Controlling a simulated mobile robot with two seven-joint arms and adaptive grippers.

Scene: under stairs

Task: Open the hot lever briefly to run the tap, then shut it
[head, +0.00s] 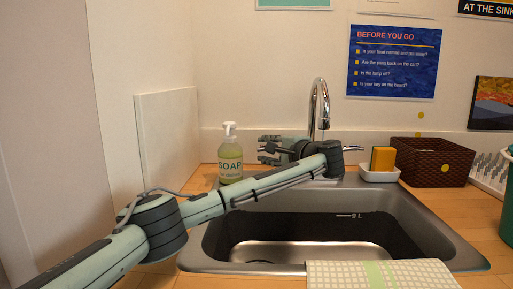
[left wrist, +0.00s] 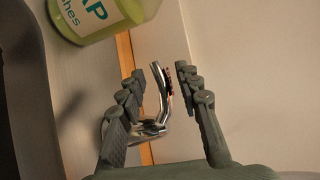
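The chrome tap (head: 319,100) stands behind the sink with its curved spout up; no water stream shows below it. One lever (head: 352,149) points right. My left gripper (head: 266,149) is at the tap's left side, beside the soap bottle, and hides that side in the head view. In the left wrist view the gripper (left wrist: 160,85) is open, with a chrome lever (left wrist: 161,90) bearing a small red mark between its fingers. The right finger looks close to the lever; I cannot tell if they touch. My right gripper is not in view.
The soap bottle (head: 230,160) stands just left of my gripper and shows close by in the left wrist view (left wrist: 95,15). A sponge (head: 383,158) in a white dish, a dark basket (head: 432,160) and a rack stand right. A checked cloth (head: 380,275) hangs over the sink's front rim (head: 230,268).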

